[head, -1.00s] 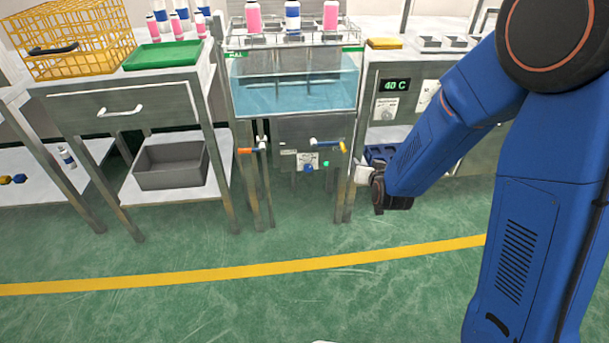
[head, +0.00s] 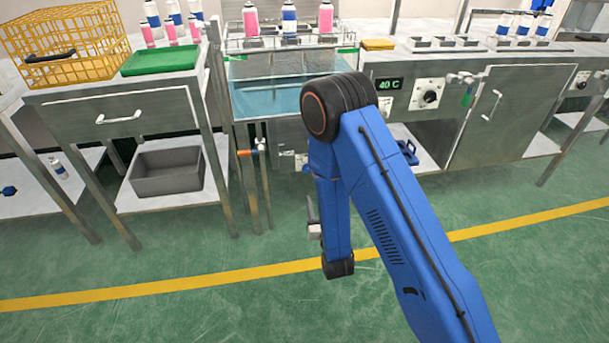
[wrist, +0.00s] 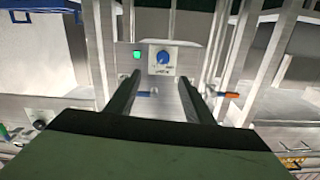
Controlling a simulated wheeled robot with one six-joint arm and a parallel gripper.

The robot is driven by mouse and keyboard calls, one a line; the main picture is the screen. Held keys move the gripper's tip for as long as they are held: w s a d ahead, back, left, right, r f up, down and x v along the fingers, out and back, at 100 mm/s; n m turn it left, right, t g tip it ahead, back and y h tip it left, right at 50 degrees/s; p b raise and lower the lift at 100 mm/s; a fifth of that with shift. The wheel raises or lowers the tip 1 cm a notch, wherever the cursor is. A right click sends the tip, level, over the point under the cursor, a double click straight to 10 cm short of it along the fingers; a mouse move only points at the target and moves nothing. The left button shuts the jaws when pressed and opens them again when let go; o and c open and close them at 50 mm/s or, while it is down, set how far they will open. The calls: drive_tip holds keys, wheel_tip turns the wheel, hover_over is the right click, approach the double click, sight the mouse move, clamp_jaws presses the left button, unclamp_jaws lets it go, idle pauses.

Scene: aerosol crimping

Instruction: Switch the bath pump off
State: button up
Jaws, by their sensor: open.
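The bath pump's blue knob (wrist: 162,58) sits on a pale plate on the grey panel under the water bath (head: 262,100). A lit green lamp (wrist: 137,54) is beside the knob in the wrist view. My arm covers much of this panel in the head view; the lamp is hidden there. My gripper (wrist: 160,80) is open and empty, its two dark fingers pointing toward the panel with the knob just beyond and between the tips. It is apart from the knob. In the head view my gripper (head: 312,205) is low in front of the bath.
An orange-handled valve (head: 246,152) sticks out left of the panel and also shows in the wrist view (wrist: 230,95). A blue-handled valve (wrist: 145,94) lies close to the fingers. Steel bath legs stand on both sides. The green floor in front is clear.

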sight(307, 170)
drive_tip(key=x, duration=1.7)
drive_tip(key=shift+s+a+f, duration=0.1)
drive_tip(key=shift+a+f, duration=0.05)
drive_tip(key=shift+a, duration=0.2)
drive_tip(key=c, duration=1)
